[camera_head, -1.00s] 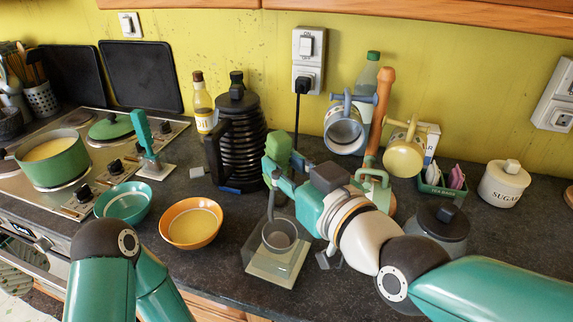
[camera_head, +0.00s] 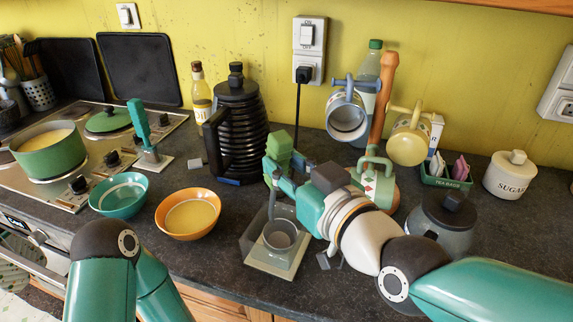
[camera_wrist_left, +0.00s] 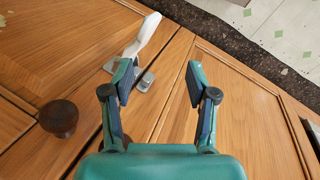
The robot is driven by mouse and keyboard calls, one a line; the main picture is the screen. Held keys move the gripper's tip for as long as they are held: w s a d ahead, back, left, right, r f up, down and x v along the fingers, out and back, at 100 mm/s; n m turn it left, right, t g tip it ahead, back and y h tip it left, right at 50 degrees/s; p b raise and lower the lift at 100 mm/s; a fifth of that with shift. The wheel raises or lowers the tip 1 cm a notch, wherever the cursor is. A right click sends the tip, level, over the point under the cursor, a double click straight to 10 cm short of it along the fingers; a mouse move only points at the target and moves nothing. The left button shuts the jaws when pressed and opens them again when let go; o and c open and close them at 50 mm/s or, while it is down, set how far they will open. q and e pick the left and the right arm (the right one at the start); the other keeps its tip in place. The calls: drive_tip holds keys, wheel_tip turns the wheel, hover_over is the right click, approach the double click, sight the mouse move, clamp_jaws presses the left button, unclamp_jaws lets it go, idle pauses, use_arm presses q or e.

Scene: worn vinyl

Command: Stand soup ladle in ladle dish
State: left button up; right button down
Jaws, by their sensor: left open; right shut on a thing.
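The soup ladle has a grey bowl (camera_head: 280,236) and a green upper end (camera_head: 280,147). My right gripper (camera_head: 276,180) is shut on its handle, and the ladle is near upright with the bowl down. The ladle dish (camera_head: 262,262) is a clear-walled square box with a pale base on the front of the counter. The bowl appears within its walls; I cannot tell whether it touches the base. My left gripper (camera_wrist_left: 155,92) is open and empty in the left wrist view, above wooden cupboard fronts, away from ladle and dish.
An orange bowl (camera_head: 187,216) and a teal bowl (camera_head: 118,194) stand left of the dish. A black ribbed jug (camera_head: 240,135) stands behind. A dark lidded pot (camera_head: 442,222) and a mug tree (camera_head: 382,110) with mugs stand right. Some counter is clear around the orange bowl.

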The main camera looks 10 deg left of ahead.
drive_tip(key=shift+f, duration=0.15)
drive_tip(key=shift+f+b, duration=0.25)
drive_tip(key=shift+b, duration=0.15)
drive_tip(key=c, duration=1.1)
unclamp_jaws()
drive_tip(key=shift+r, duration=0.1)
drive_tip(key=o, duration=0.3)
drive_tip(key=shift+v, duration=5.95)
